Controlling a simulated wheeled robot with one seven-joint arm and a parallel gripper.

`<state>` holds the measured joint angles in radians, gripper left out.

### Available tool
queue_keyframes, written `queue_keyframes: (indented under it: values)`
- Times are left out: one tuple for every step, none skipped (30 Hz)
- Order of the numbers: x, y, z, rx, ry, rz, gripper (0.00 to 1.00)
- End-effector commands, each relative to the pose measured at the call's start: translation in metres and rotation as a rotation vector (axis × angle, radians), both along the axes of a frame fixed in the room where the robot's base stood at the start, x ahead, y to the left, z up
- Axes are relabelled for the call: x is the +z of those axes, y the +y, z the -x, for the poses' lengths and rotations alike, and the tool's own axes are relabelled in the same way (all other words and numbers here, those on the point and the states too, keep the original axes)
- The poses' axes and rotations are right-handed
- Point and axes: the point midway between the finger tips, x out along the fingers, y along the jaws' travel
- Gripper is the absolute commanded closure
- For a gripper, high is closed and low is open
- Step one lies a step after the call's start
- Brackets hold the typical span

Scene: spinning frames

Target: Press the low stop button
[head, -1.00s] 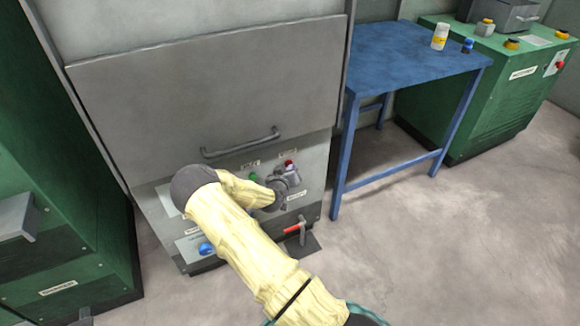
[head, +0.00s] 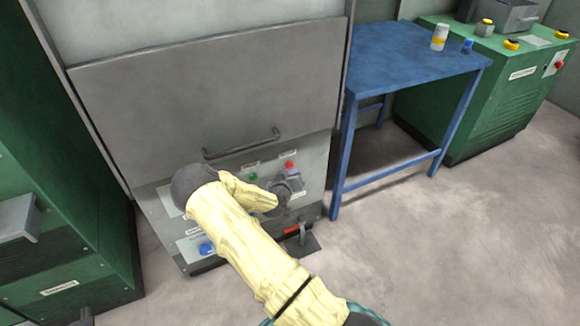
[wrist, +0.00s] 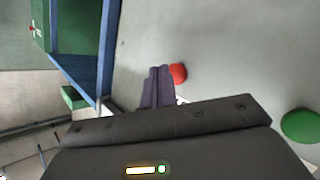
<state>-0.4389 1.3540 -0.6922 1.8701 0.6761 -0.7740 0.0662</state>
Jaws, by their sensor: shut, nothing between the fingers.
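A red button (head: 290,165) sits on the low grey front panel of the machine, under the grey door; its label is too small to read. It also shows in the wrist view (wrist: 179,73), just right of my fingertips. My gripper (head: 297,184) is shut and empty, just below the red button in the head view. In the wrist view my gripper's dark fingers (wrist: 157,86) lie side by side, beside the button; I cannot tell whether they touch the panel. A green button (head: 253,176) is left of the red one, and shows at the wrist view's right edge (wrist: 301,126).
A door handle (head: 241,144) juts out above the buttons. A blue button (head: 206,248) is lower left, and a red-handled valve (head: 292,229) stands below my gripper. A blue table (head: 415,55) stands close on the right. Open floor lies in front.

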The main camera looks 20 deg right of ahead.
Motion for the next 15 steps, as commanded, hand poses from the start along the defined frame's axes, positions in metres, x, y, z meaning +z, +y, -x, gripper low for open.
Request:
queue_keyframes:
  values:
    - [0.0, 0.0, 0.0, 0.0, 0.0, 0.0, 1.0]
    - [0.0, 0.0, 0.001, 0.0, 0.0, 0.0, 1.0]
    - [0.0, 0.0, 0.002, 0.0, 0.001, 0.0, 1.0]
    - [0.001, 0.0, 0.004, -0.001, 0.001, 0.001, 1.0]
    - [0.001, 0.0, 0.005, -0.001, 0.0, 0.001, 1.0]
    - [0.001, -0.001, 0.008, 0.0, 0.001, 0.002, 1.0]
    - [0.001, -0.001, 0.011, -0.001, 0.002, 0.001, 1.0]
    - [0.001, -0.001, 0.014, -0.001, 0.003, 0.002, 1.0]
    - [0.001, -0.001, 0.017, -0.001, 0.002, 0.001, 1.0]
    - [0.001, -0.001, 0.019, 0.0, 0.002, 0.001, 1.0]
    - [0.001, -0.001, 0.022, -0.001, 0.002, 0.0, 1.0]
    - [0.001, -0.001, 0.025, 0.0, 0.003, 0.0, 1.0]
    - [0.001, -0.001, 0.027, 0.0, 0.002, 0.001, 1.0]
    - [0.001, -0.001, 0.03, 0.0, 0.002, 0.001, 1.0]
    - [0.001, -0.001, 0.033, 0.0, 0.003, 0.0, 1.0]
